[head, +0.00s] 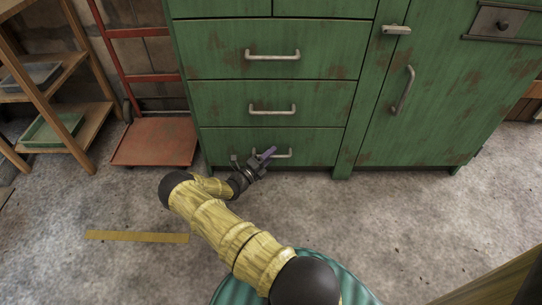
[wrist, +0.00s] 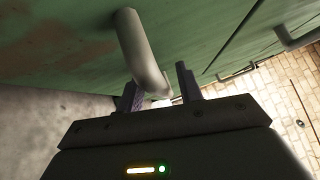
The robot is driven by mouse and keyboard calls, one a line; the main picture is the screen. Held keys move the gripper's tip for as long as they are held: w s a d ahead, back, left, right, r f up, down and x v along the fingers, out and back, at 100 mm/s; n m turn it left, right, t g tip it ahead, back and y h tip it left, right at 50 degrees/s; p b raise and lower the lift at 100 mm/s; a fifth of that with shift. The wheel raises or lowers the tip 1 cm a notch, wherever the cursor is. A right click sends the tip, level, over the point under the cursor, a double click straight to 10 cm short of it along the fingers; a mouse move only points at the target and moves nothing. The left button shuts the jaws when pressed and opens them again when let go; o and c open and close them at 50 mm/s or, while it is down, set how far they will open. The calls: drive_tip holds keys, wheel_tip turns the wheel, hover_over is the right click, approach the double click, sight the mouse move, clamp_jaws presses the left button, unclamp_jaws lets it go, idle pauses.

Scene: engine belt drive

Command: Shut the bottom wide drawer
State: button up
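The bottom wide drawer (head: 318,146) is the lowest green front of the cabinet. In the head view it looks flush or nearly flush with the drawers above; a small gap cannot be ruled out. Its grey bar handle (head: 287,154) is partly hidden by my gripper (head: 266,157), which is at the handle's left part. In the wrist view the handle (wrist: 138,47) curves down between the two spread fingers of my gripper (wrist: 160,98). The fingers are apart, one on each side of the bar. Whether either finger touches it is unclear.
Two wide drawers (head: 315,100) above look shut. A cabinet door (head: 430,110) is to the right. A red hand truck (head: 155,142) and wooden shelf (head: 92,120) stand left. A yellow strip (head: 135,236) lies on the floor. The floor right of my arm is clear.

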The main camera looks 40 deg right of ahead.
drive_tip(key=shift+s+a+p, duration=0.1)
drive_tip(key=shift+a+p, duration=0.25)
drive_tip(key=shift+a, duration=0.25)
drive_tip(key=s+a+f+p, duration=0.2)
drive_tip(key=a+p, duration=0.3)
drive_tip(key=a, duration=1.1)
drive_tip(key=shift+s+f, duration=0.15)
drive_tip(key=shift+s, duration=0.2)
drive_tip(key=shift+w, duration=0.1)
